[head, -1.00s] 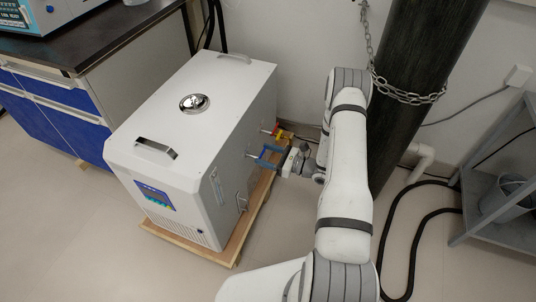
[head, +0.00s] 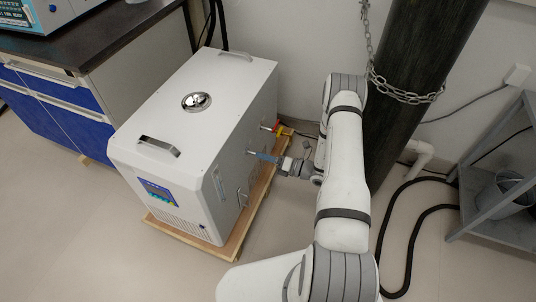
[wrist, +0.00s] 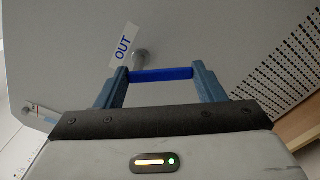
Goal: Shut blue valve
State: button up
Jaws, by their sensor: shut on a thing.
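The blue valve handle (wrist: 160,75) is a flat blue bar on a metal stem, on the side panel of the white machine (head: 190,130). In the wrist view it spans the space between my two blue-grey fingers, under a label reading "OUT" (wrist: 123,45). My gripper (wrist: 162,78) is shut on the handle by its two ends. In the head view my gripper (head: 268,157) reaches the machine's right side from the right, with its fingers nearly edge-on. There the fingers largely hide the blue handle.
A dark chained cylinder (head: 415,90) stands close to the right of my arm. Black hoses (head: 388,245) and a grey shelf (head: 500,205) are farther right.

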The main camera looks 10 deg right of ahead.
jog(key=shift+s+a+f+m+p, duration=0.1)
jog(key=shift+s+a+m+p, duration=0.15)
jog(key=shift+m, duration=0.9)
jog(key=shift+s+a+f+m+p, duration=0.1)
jog(key=shift+s+a+m, duration=0.1)
jog(key=shift+m, duration=0.9)
jog(key=shift+s+a+f+m+p, duration=0.15)
jog(key=shift+s+m+p, duration=0.1)
jog(key=shift+m, duration=0.9)
jog(key=o, duration=1)
jog(key=shift+d, duration=0.1)
jog(key=p+v, duration=0.1)
jog(key=v, duration=0.6)
jog(key=shift+s+d, duration=0.2)
jog(key=shift+d, duration=0.1)
